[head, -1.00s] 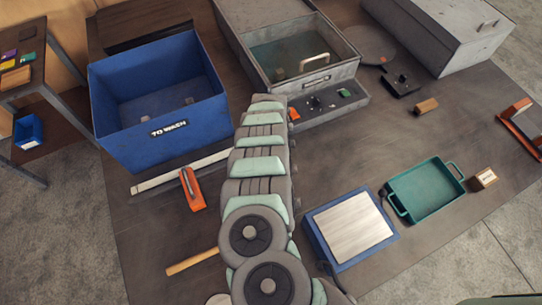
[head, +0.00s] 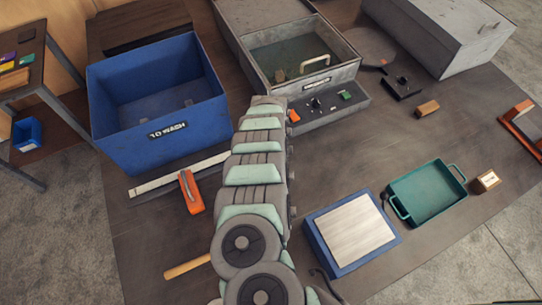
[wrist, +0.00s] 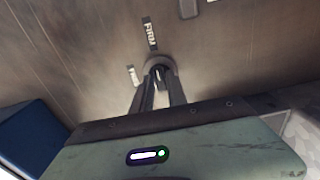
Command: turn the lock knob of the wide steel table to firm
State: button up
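The wide steel table (wrist: 75,50) fills the upper wrist view as a brownish metal face. On it are a white FIRM label (wrist: 150,33) and a second pale label (wrist: 131,76) to the lower left, too small to read. The dark round lock knob (wrist: 160,62) sits just below and right of FIRM. My gripper (wrist: 158,78) has its two fingers at the knob, with a small pale piece between the tips; they look closed on it. The fingers hide part of the knob, so its pointing direction is unclear. In the head view my arm hides the gripper and knob.
A dark worktop (head: 330,160) carries a blue TO WASH bin (head: 160,100), a grey basin (head: 305,50) with small controls, an orange-handled tool (head: 191,192), a blue box with a metal plate (head: 352,228) and a green tray (head: 428,190). A grey slot (wrist: 188,8) shows near the knob.

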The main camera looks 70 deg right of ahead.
jog(key=o, duration=0.3)
notch_tip(320, 180, up, 11)
jog(key=p, duration=0.1)
dwell(0.4)
jog(key=shift+p, duration=0.35)
